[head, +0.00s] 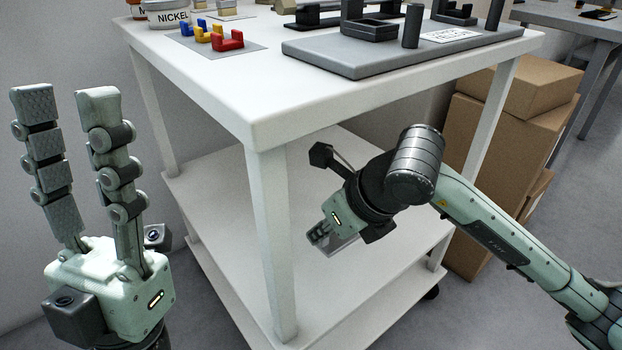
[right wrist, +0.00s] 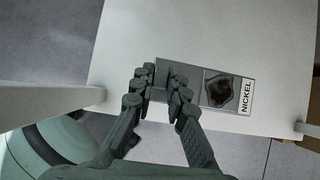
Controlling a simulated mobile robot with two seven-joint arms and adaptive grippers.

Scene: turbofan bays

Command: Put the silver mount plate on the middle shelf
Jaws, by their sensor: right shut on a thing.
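The silver mount plate (right wrist: 196,78) is a flat grey plate with a dark patch and a white NICKEL label at one end. My right gripper (right wrist: 162,72) is shut on the plate's other end, over the white middle shelf (right wrist: 270,40). In the head view the right gripper (head: 320,236) is under the table top, and a small part of the plate (head: 345,244) shows beside its fingers. I cannot tell whether the plate touches the shelf (head: 325,170). My left gripper (head: 64,92) is open and empty, pointing up left of the table.
The white top (head: 230,95) holds a grey fixture board (head: 340,62), coloured clips (head: 226,40) and a NICKEL tub (head: 168,16). A table leg (head: 272,240) stands left of my right gripper. Cardboard boxes (head: 510,120) stand to the right. The visible shelf around the plate is clear.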

